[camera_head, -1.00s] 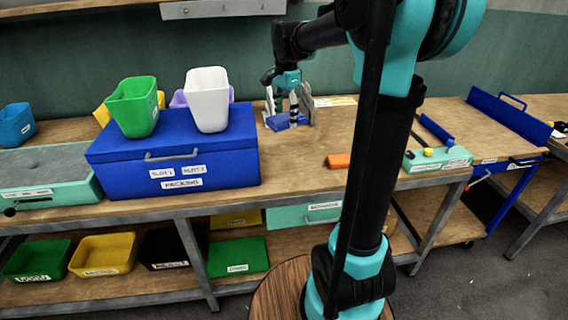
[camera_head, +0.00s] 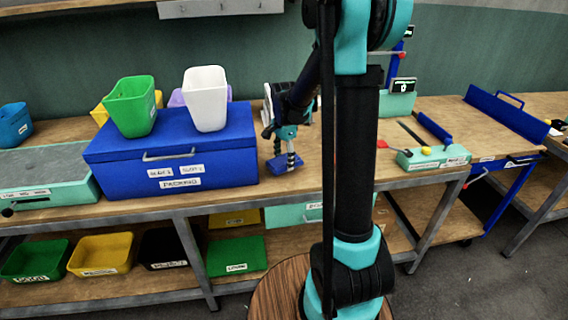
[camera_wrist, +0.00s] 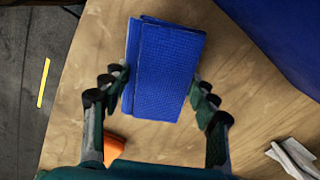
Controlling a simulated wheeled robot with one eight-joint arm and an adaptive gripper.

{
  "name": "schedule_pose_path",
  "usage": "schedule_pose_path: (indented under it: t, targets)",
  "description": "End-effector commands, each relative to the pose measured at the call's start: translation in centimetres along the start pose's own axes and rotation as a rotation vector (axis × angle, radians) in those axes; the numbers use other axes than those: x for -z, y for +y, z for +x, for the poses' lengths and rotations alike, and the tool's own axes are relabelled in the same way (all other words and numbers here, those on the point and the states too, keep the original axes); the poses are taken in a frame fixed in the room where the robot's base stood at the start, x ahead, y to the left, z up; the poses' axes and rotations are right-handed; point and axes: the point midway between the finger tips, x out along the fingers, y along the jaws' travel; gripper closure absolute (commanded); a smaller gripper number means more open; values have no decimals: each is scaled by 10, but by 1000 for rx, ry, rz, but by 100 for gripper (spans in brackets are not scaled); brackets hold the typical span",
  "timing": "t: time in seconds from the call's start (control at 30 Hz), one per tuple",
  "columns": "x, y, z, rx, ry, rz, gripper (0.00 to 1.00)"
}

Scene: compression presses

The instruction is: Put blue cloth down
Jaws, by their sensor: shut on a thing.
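The blue cloth (camera_head: 284,164) is a folded, textured blue pad just right of the blue packing box. My gripper (camera_head: 288,150) points down above it. In the wrist view the cloth (camera_wrist: 167,72) lies between the two fingers of my gripper (camera_wrist: 160,88), which are shut on its sides. Bare wooden bench top (camera_wrist: 240,110) shows around the cloth. I cannot tell whether the cloth touches the bench or is just above it.
The blue packing box (camera_head: 215,165) carries a green bin (camera_head: 132,107) and a white bin (camera_head: 206,100). An orange object (camera_wrist: 113,148) and a white item (camera_wrist: 293,157) lie near my gripper. The bench's front edge is close. My arm hides part of the bench.

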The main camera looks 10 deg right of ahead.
Motion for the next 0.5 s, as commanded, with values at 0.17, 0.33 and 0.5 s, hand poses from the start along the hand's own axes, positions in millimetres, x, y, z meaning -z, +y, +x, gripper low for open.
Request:
schedule_pose_path:
  t: [0.17,0.33,0.5]
  targets:
    - [0,0,17,0,0,0,72]
    - [0,0,17,0,0,0,72]
    - [0,0,19,0,0,0,72]
